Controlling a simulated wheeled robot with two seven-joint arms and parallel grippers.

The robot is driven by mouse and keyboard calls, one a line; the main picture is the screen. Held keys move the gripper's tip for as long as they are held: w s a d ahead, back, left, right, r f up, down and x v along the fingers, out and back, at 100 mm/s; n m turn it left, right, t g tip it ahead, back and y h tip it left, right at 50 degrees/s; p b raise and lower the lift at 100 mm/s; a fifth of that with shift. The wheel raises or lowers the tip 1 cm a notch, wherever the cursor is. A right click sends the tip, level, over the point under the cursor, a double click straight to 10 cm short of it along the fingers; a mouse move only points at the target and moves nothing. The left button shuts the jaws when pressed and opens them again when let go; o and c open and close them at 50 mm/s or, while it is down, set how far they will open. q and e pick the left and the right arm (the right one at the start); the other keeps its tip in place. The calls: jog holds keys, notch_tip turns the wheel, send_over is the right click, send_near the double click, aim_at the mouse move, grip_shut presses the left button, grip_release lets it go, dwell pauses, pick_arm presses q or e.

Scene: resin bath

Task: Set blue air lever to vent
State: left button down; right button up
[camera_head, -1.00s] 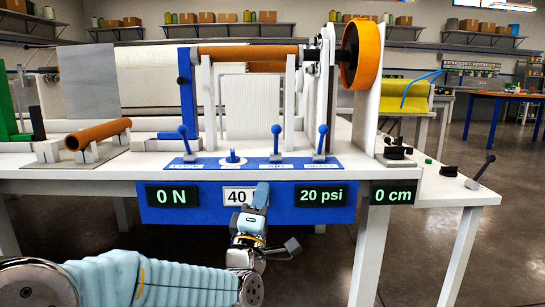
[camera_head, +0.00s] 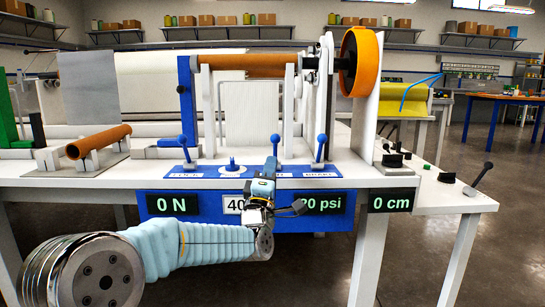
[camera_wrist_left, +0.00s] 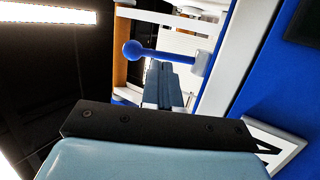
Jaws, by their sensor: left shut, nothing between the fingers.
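The blue air lever (camera_head: 275,139) is the third control along the blue panel (camera_head: 215,171), and its ball end points up. Its lower part is hidden behind my left gripper (camera_head: 270,164). In the left wrist view the lever (camera_wrist_left: 132,49) lies across the picture, its ball to the left and its shaft running right to the base. The left fingers (camera_wrist_left: 163,85) are shut and empty, their tips close to the shaft; I cannot tell whether they touch. My right gripper is not in view.
Another blue lever (camera_head: 321,148) stands close to the right, a blue knob (camera_head: 232,163) and a further blue lever (camera_head: 187,144) to the left. The pressure display (camera_head: 322,204) reads 20 psi, partly covered by my gripper. An orange wheel (camera_head: 360,62) stands above right.

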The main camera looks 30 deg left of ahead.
aim_at(275, 150)
pick_arm(q)
jog(key=shift+x, duration=1.35)
jog(key=shift+r, duration=0.15)
